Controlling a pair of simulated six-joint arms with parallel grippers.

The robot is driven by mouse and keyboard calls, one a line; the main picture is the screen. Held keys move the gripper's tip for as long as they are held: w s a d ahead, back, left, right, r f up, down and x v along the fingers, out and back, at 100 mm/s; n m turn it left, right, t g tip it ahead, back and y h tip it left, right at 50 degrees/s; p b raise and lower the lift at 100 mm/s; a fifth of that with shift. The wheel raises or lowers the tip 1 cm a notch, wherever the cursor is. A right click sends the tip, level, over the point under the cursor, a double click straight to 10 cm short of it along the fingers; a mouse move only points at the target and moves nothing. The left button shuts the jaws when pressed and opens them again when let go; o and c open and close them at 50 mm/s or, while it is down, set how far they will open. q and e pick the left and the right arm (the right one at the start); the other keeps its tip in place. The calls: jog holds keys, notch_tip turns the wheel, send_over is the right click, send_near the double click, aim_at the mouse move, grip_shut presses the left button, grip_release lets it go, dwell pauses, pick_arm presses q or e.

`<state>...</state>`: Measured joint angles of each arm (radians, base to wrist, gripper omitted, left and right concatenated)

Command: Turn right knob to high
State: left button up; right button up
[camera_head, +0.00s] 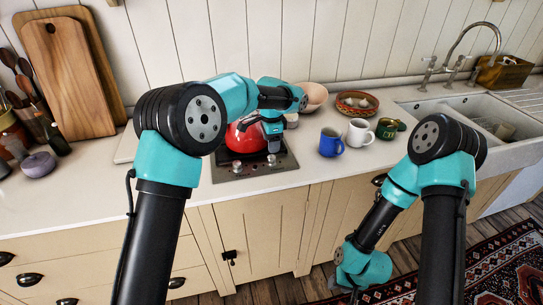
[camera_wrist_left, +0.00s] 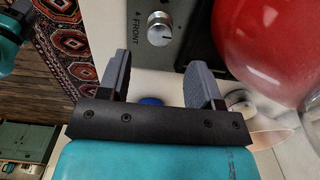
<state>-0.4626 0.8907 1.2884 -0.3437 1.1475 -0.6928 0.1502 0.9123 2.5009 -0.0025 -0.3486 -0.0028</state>
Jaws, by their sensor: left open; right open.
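The cooktop (camera_head: 228,174) is set in the counter, with two small knobs on its front strip. The right knob (camera_head: 271,159) is just below my left gripper (camera_head: 273,143) in the head view. In the left wrist view the knob (camera_wrist_left: 160,36) is silver and round, beside the word FRONT. It lies just beyond the gap between the open fingers of my left gripper (camera_wrist_left: 163,65), apart from both. Its exact setting is not clear. The left knob (camera_head: 237,167) stands free. My right arm hangs low at the right; its gripper is not visible.
A red kettle (camera_head: 238,140) stands on the cooktop, close to my left gripper; it also shows in the left wrist view (camera_wrist_left: 265,40). A blue mug (camera_head: 331,143), a white mug (camera_head: 359,133) and a green mug (camera_head: 386,129) stand to the right. The front left counter is clear.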

aim_at(271, 157)
pick_arm(q)
notch_tip(271, 157, down, 6)
jog(key=shift+f, duration=0.25)
jog(key=shift+c, duration=0.4)
jog(key=c, duration=0.8)
jog(key=shift+c, duration=0.2)
